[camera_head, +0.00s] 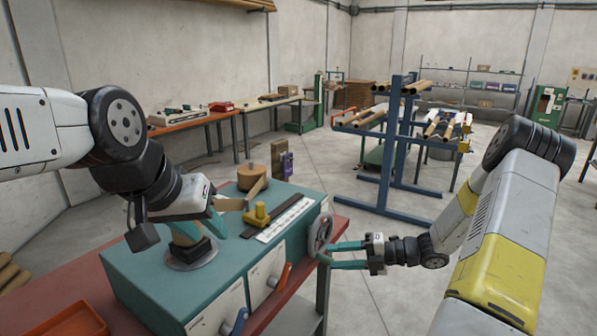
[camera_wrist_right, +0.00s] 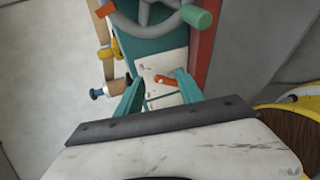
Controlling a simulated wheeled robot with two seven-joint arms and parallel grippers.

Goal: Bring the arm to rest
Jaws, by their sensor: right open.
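The teal winder (camera_head: 160,285) stands on a red bench in the head view. Its grey handwheel (camera_head: 320,234) is on the right end and also shows at the top of the right wrist view (camera_wrist_right: 146,22). My right gripper (camera_head: 328,253) is open beside the wheel's lower rim. In the right wrist view its teal fingers (camera_wrist_right: 158,84) are apart with nothing visibly held; an orange lever on the winder shows beyond them. My left gripper (camera_head: 200,224) is low over the winder's left part, by a dark base on a round plate. The arm partly hides its fingers, so its grip is unclear.
A wooden disc (camera_head: 252,176), a yellow block (camera_head: 258,214) and a dark strip are on the winder top. Red (camera_head: 281,277) and blue (camera_head: 237,321) levers stick out in front. A blue rack (camera_head: 386,150) with tubes stands behind. Floor is clear between rack and bench.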

